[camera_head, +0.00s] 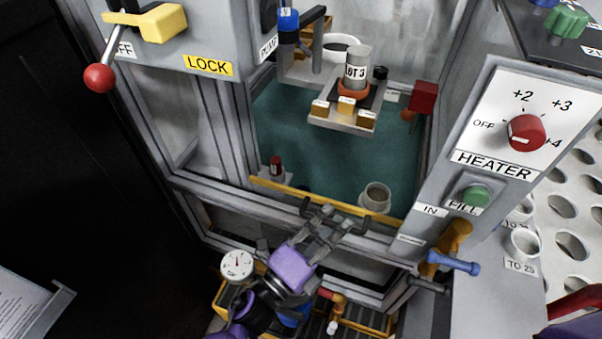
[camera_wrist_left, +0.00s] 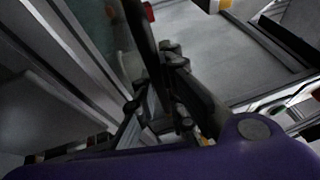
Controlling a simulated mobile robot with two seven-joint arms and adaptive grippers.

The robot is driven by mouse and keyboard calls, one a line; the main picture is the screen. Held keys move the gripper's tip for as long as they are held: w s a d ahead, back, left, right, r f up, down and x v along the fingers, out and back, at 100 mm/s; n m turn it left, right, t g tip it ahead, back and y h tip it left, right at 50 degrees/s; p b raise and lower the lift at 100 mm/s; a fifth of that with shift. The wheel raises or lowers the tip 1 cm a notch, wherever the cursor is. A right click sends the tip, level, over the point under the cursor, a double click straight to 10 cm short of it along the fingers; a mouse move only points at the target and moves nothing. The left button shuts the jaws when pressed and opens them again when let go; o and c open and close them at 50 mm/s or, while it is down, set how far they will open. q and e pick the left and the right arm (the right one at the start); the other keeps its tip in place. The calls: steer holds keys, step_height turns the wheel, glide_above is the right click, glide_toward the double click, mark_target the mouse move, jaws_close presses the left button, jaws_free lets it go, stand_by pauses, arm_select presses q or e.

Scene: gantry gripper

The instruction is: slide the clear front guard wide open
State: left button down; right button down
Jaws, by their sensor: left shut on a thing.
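The clear front guard (camera_head: 330,150) is a see-through pane in the grey metal frame. A yellow strip (camera_head: 275,187) runs along its lower edge, low in the front opening. My left gripper (camera_head: 334,213) is at the middle of this strip and is shut on the guard at its dark handle. The fingers hide part of the handle, so the exact grip is unclear. In the left wrist view the dark fingers (camera_wrist_left: 165,85) cross in front of the grey frame. My right gripper is not in view.
Behind the guard are a gantry gripper holding a can marked LOT 3 (camera_head: 356,68) and a cup (camera_head: 376,196). A lever with a red ball (camera_head: 99,77) juts out at upper left. The heater panel (camera_head: 515,130) and a blue-handled valve (camera_head: 453,263) stand at right.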

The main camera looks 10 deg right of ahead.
arm_select(q)
steer(key=shift+f, duration=0.5)
steer(key=c, duration=1.8)
jaws_free()
steer(key=shift+r, duration=0.1)
steer(key=shift+s+a, duration=0.1)
steer(key=v, duration=1.2)
